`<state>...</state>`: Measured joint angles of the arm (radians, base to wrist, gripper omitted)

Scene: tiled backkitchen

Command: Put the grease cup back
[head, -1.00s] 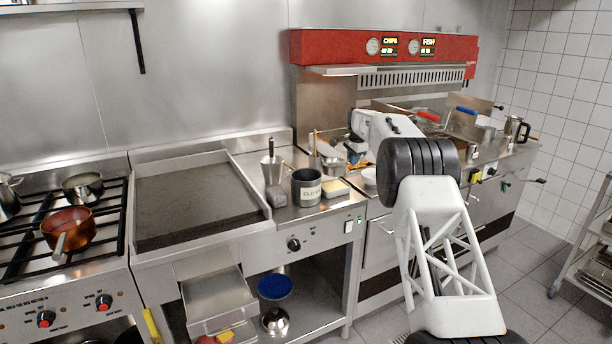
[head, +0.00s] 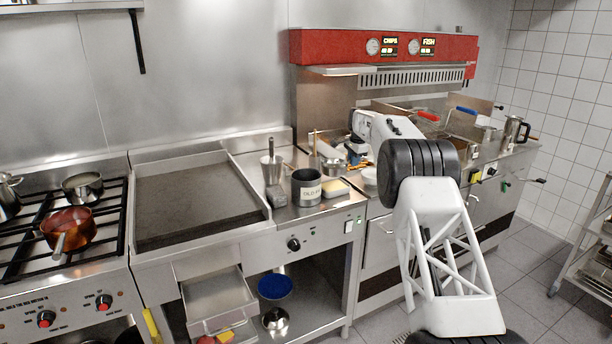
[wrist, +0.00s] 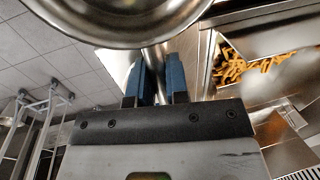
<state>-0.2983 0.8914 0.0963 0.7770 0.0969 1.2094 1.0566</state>
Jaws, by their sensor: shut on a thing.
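My gripper (wrist: 160,85) is shut on the metal handle of a round, shiny metal cup (wrist: 125,30); I take this cup to be the grease cup. Its rounded side fills the top of the wrist view, and the blue fingers stand on both sides of the handle. In the head view the metal cup (head: 335,165) shows small at the gripper (head: 348,152), above the counter right of the griddle. The fingers are partly hidden there by my arm. The cup's contents cannot be seen.
The griddle (head: 190,205) is bare. A drawer (head: 218,300) below it is pulled out. A blue bowl (head: 275,286) stands on the lower shelf.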

